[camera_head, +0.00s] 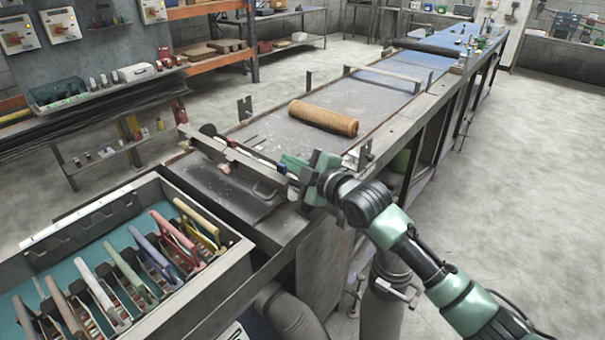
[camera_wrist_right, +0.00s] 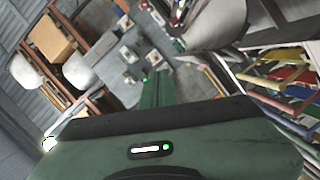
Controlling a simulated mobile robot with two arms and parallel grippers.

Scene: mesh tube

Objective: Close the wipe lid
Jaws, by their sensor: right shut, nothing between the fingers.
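My right gripper (camera_head: 288,164) reaches in from the right over the near end of the long metal bench. It is shut and empty, and its green fingers also show in the right wrist view (camera_wrist_right: 158,92). A long grey metal bar or flap (camera_head: 225,150) runs across the bench end, with its right end close to the fingertips. I cannot tell whether they touch, or whether this bar is the wipe lid. A pale grey rounded part (camera_wrist_right: 215,22) stands near the fingers in the right wrist view. My left gripper is not in view.
An orange mesh roll (camera_head: 323,118) lies on the bench (camera_head: 290,145) beyond my gripper. An open box (camera_head: 232,246) with several coloured handles stands at the lower left. A shelf (camera_head: 110,90) stands at the left. Open floor (camera_head: 510,180) lies to the right.

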